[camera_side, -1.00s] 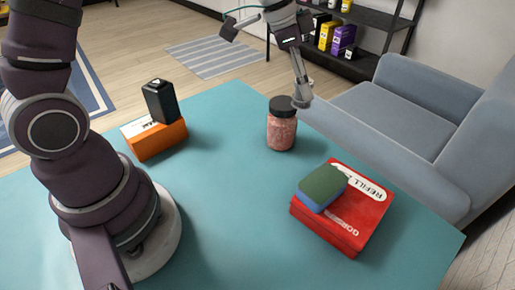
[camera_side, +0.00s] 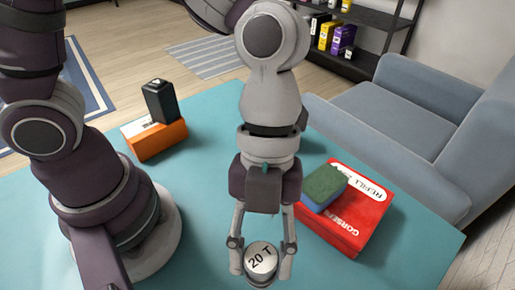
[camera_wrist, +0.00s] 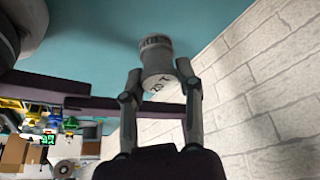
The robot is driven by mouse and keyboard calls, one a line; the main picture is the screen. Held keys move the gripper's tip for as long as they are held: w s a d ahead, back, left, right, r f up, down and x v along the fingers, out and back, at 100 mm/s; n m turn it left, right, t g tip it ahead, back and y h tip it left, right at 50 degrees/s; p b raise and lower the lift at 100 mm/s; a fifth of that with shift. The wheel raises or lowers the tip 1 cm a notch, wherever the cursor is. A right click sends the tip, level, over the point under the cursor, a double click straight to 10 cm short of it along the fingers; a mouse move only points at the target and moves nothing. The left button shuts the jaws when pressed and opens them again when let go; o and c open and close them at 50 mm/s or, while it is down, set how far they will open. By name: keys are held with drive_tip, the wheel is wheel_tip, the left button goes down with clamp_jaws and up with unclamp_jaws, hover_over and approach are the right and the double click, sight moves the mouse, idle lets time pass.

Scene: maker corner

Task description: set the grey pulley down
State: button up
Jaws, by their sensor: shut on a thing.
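The grey pulley (camera_side: 261,257) is a short pale grey cylinder with "20 T" on the face toward the side camera. My gripper (camera_side: 262,268) is shut on it, one finger on each side, at the near edge of the side view. The pulley (camera_wrist: 157,55) also shows between the fingertips of my gripper (camera_wrist: 160,80) in the wrist view, with the teal table top (camera_wrist: 100,35) behind it. I cannot tell whether the pulley touches the table.
A red box (camera_side: 345,232) with a green and blue sponge (camera_side: 323,187) on it lies right of my gripper. An orange box (camera_side: 160,143) with a black container (camera_side: 160,101) on it stands at the back left. A grey armchair (camera_side: 400,110) is beyond the table.

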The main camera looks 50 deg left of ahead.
sight(260, 288)
wheel_tip(260, 288, down, 12)
drive_tip(key=shift+r, duration=0.25)
drive_tip(key=shift+f, duration=0.1)
drive_tip(key=o, duration=0.9)
drive_tip(key=v, duration=1.2)
drive_tip(key=w+a+r+n+t+y, duration=0.1)
drive_tip(key=a+r+n+t, duration=0.3)
drive_tip(key=a+n, duration=0.5)
drive_tip(key=w+a+r+n+t+y, duration=0.1)
drive_tip(key=a+n, duration=0.7)
drive_tip(key=n, duration=1)
wheel_tip(260, 288, up, 3)
drive_tip(key=t+y, duration=0.1)
drive_tip(key=t, duration=0.2)
drive_tip(key=shift+a+t, duration=0.4)
